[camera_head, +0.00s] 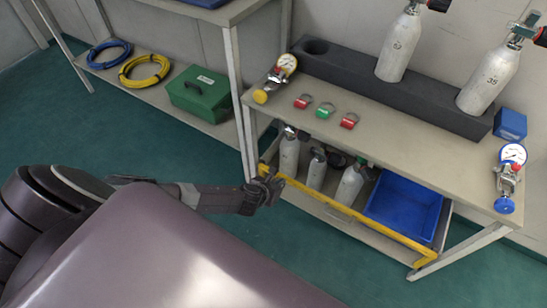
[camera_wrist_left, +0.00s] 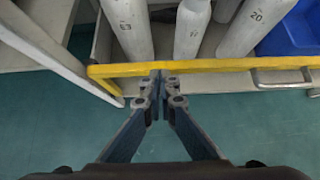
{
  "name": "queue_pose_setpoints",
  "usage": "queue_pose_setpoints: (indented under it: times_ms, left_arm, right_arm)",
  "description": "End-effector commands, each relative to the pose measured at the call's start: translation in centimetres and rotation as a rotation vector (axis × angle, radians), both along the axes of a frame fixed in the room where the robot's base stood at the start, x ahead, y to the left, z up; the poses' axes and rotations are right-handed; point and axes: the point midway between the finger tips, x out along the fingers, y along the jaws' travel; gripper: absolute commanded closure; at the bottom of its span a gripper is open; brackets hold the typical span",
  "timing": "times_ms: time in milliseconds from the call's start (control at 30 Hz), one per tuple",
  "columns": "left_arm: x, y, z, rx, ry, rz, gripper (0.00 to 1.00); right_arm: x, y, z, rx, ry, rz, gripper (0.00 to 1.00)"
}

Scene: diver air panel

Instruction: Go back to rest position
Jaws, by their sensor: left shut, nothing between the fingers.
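My left gripper (camera_head: 268,190) reaches in from the left in the head view, at the left end of the yellow front rail (camera_head: 345,211) of the lower drawer. In the left wrist view the gripper (camera_wrist_left: 159,90) has its fingers together with nothing between them. Its tips are right at the yellow rail (camera_wrist_left: 215,66); I cannot tell whether they touch it. White cylinders (camera_wrist_left: 190,30) stand behind the rail. My right gripper shows in neither view.
The bench top (camera_head: 405,142) above holds a black rack (camera_head: 345,73) with white cylinders, gauges and red and green tags. A blue bin (camera_head: 405,205) sits in the drawer. A green case (camera_head: 198,92) and coiled hoses lie on a shelf at left. Green floor in front is clear.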

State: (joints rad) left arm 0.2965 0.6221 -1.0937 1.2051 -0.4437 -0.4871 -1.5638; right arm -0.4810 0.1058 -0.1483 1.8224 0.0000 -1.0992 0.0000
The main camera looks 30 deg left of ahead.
Motion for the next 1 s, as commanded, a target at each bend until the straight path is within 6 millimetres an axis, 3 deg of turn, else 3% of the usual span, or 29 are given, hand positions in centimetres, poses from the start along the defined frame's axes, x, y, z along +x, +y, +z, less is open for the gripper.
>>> queue_pose_setpoints:
  times_ms: [400,767,867,1000]
  left_arm:
    - [-4.3,0.0,3.3,0.001,0.005,-0.003,1.0]
    - [-5.0,-0.4,3.9,-0.011,0.006,0.008,1.0]
    - [-5.6,-2.6,4.4,-0.114,0.011,0.096,1.0]
    - [-7.7,-8.4,7.0,-0.473,0.046,0.446,1.0]
  right_arm:
    - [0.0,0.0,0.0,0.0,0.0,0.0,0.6]
    - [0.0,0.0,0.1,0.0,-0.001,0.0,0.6]
    - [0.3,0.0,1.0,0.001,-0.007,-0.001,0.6]
    - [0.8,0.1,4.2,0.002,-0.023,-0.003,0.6]
